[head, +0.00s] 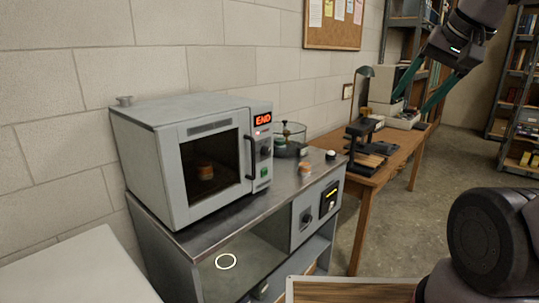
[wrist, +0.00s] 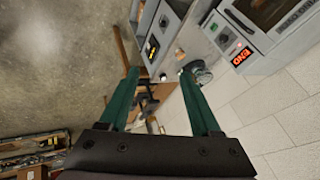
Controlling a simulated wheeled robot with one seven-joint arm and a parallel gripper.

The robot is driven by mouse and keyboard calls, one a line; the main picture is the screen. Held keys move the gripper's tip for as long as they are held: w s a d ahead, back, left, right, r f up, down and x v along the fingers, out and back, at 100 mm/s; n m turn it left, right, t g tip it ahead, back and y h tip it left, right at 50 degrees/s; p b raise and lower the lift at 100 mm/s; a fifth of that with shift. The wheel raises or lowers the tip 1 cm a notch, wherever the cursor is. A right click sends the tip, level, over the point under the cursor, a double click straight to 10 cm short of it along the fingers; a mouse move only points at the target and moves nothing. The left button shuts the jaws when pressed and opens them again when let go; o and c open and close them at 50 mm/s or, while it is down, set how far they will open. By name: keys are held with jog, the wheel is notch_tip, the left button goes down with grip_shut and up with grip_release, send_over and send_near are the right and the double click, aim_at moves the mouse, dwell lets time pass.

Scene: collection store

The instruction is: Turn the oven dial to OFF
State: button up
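The grey oven (head: 183,113) stands on a metal cabinet at the left, its door closed and its red display (head: 262,119) reading END. A small dark dial (head: 265,152) is on its right panel, above a green button (head: 264,171); its setting is too small to read. In the wrist view the display (wrist: 241,57) is upside down at upper right. A brown-orange item (head: 205,171) shows behind the door glass. My gripper (head: 411,103) is up at the right, away from the oven. Its green fingers (wrist: 160,72) are apart, with nothing held between them.
The cabinet (head: 278,199) has a larger round dial (head: 307,217) and a lit panel (head: 329,197) on its front. A glass vessel (head: 289,140) and small orange jar (head: 305,170) stand beside the oven. A wooden table (head: 374,177) with equipment is behind. Floor is open at right.

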aim_at(268, 153)
jog(key=w+a+f+m+g+y, duration=0.4)
jog(key=a+f+m+g+y, duration=0.25)
jog(key=a+m, duration=0.4)
jog(key=w+a+f+m+g+y, duration=0.5)
jog(key=a+f+m, duration=0.3)
jog(key=a+m, duration=0.3)
jog(key=w+f+m+t+y, duration=0.2)
jog(key=w+f+m+t, duration=0.6)
jog(key=m, duration=1)
jog(key=w+f+m+t+y, duration=0.2)
jog(key=w+f+m+t, duration=0.75)
jog(key=m, duration=0.75)
jog(key=shift+t, duration=0.6)
jog(key=w+a+r, duration=0.1)
jog(key=a+r, duration=0.1)
jog(key=w+a+r, duration=0.1)
jog(key=a+r, duration=0.1)
jog(key=a, duration=0.1)
jog(key=w+a+r, duration=0.1)
jog(key=a+r, duration=0.1)
jog(key=a, duration=0.1)
jog(key=shift+a, duration=0.15)
grip_shut()
